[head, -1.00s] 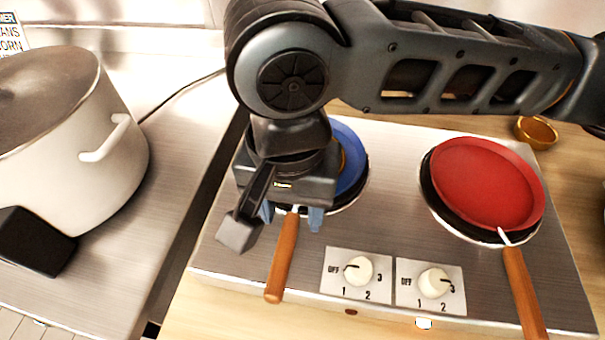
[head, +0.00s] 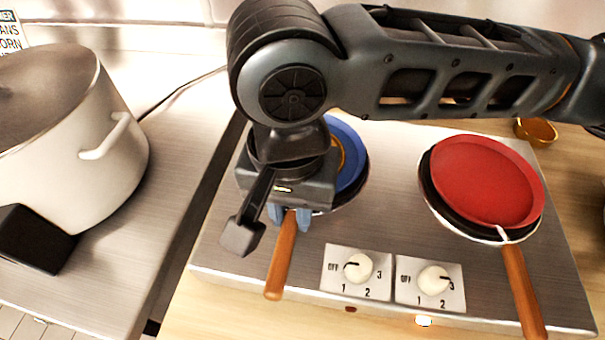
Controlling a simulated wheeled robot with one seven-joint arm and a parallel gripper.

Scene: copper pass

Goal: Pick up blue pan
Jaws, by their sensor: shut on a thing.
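The blue pan (head: 350,160) is on the left burner of the steel hotplate (head: 385,190), largely hidden behind my arm. Its brown wooden handle (head: 281,262) points toward the front. My gripper (head: 290,218) reaches down over the inner end of that handle, with a fingertip on each side. It is shut on the handle. I cannot tell whether the pan is clear of the burner.
A red pan (head: 485,180) with a wooden handle sits on the right burner. Two white knobs (head: 358,268) are on the hotplate's front. A large lidded pot (head: 60,140) stands on the counter at left. A small copper bowl (head: 537,131) is at back right.

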